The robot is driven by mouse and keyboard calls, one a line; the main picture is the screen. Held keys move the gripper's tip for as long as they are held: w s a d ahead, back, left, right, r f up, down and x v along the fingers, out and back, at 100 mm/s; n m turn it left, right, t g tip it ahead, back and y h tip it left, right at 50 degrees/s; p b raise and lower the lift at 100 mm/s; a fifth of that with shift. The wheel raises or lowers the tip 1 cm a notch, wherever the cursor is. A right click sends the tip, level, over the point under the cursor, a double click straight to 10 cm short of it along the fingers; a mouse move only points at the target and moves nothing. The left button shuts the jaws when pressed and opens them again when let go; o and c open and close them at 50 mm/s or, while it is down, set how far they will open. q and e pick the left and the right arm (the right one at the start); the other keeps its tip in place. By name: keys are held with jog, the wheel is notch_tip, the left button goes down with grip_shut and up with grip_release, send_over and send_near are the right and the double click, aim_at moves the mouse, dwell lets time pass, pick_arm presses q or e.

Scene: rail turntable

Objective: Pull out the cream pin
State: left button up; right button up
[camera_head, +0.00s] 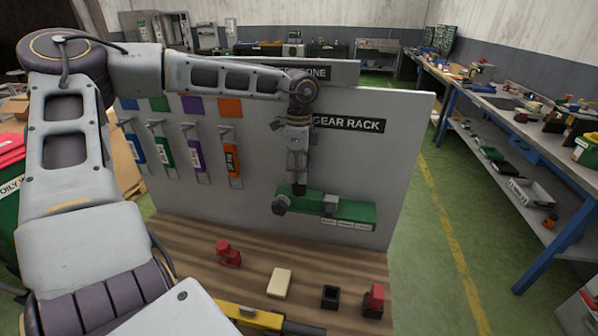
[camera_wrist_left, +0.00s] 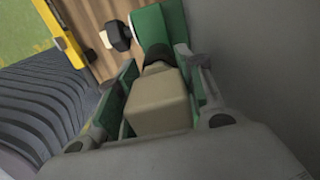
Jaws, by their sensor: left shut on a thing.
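The cream pin (camera_wrist_left: 158,103) shows in the left wrist view as a pale beige block with a dark collar at its far end, between my fingers. My left gripper (camera_head: 298,186) is shut on it, pointing down at the green gear rack unit (camera_head: 352,211) on the grey board. The dark collar meets the green body (camera_wrist_left: 158,22) in the wrist view. How deep the pin sits there is hidden. In the head view the gripper covers the pin. My right gripper is not in view.
On the wooden bench top (camera_head: 190,236) lie a red part (camera_head: 228,254), a cream block (camera_head: 280,283), a black square part (camera_head: 330,296) and a red and black part (camera_head: 374,300). Coloured tags (camera_head: 232,160) hang on the board left of my gripper.

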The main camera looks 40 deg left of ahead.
pick_arm(q)
jog(key=shift+r, duration=0.3)
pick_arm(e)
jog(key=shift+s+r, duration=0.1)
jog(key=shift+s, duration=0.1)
pick_arm(q)
jog(key=shift+r, duration=0.2)
jog(key=shift+r, duration=0.1)
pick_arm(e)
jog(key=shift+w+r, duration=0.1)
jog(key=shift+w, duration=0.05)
pick_arm(q)
jog(key=shift+r+p, duration=0.35)
jog(key=shift+r, duration=0.9)
jog(key=shift+r+p, duration=0.3)
jog(key=shift+r, duration=0.3)
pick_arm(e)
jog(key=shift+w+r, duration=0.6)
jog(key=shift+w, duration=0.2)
